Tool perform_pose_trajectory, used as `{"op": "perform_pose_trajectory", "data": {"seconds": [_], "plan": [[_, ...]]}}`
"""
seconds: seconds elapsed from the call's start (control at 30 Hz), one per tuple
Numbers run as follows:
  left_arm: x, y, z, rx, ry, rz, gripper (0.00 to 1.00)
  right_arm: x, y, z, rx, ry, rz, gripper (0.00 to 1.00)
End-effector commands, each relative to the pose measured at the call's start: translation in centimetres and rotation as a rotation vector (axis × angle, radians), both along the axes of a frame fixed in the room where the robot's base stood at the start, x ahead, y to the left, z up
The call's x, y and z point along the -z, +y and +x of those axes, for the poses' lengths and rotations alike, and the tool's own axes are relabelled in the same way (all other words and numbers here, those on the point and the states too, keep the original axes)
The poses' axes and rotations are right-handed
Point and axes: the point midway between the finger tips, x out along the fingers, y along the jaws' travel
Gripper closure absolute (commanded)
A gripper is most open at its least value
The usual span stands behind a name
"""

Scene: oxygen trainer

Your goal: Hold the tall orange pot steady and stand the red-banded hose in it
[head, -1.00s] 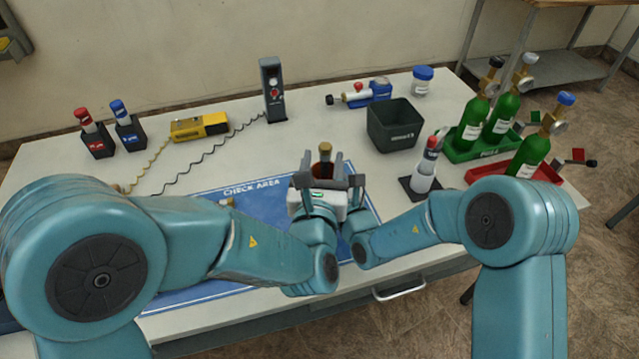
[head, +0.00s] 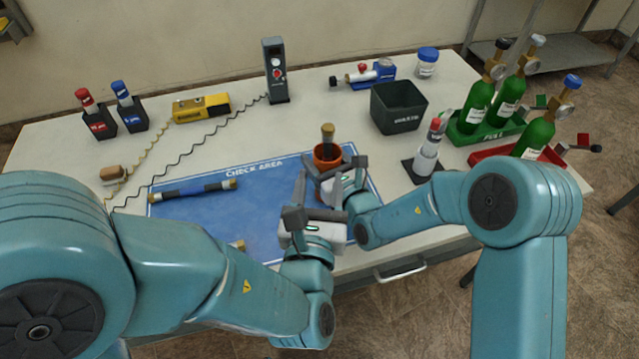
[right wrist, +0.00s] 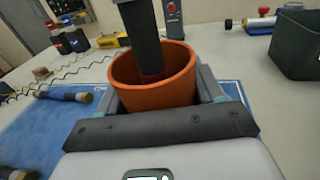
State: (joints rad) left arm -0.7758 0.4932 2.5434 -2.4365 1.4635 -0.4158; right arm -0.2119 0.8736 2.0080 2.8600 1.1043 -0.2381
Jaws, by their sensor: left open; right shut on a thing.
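The tall orange pot (head: 327,157) stands at the upper right of the blue mat. In the right wrist view the pot (right wrist: 155,98) sits between my right gripper's fingers. My right gripper (head: 335,166) is shut on it. The dark hose stands in the pot, its brown end (head: 328,131) above the rim in the head view. My left gripper (head: 316,197) is open and empty, nearer to me than the pot, apart from the hose.
A blue-banded hose (head: 195,190) lies on the check-area mat (head: 205,218). Another hose end (head: 238,245) is partly hidden by my left arm. A dark bin (head: 398,108) and a white-and-grey bottle in a black stand (head: 427,158) are right of the pot. Green cylinders (head: 478,105) stand farther right.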

Motion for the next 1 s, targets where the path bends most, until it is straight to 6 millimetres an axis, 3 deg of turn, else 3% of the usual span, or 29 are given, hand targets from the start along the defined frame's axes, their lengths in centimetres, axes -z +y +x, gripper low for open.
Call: {"op": "perform_pose_trajectory", "data": {"seconds": [0.33,0.37,0.43,0.77,1.0], "plan": [[0.0,0.0,0.0,0.0,0.0,0.0,0.51,0.0,0.0,0.0,0.0,0.0,0.0,0.64],[0.0,0.0,0.0,0.0,0.0,0.0,0.51,0.0,0.0,0.0,0.0,0.0,0.0,0.26],[0.0,0.0,0.0,0.0,0.0,0.0,0.51,0.0,0.0,0.0,0.0,0.0,0.0,0.04],[0.0,0.0,0.0,0.0,0.0,0.0,0.51,0.0,-0.1,-0.2,0.0,0.0,0.0,0.03],[0.0,0.0,0.0,0.0,0.0,0.0,0.51,-0.2,-2.2,-3.8,0.002,0.004,-0.001,0.03]]}}
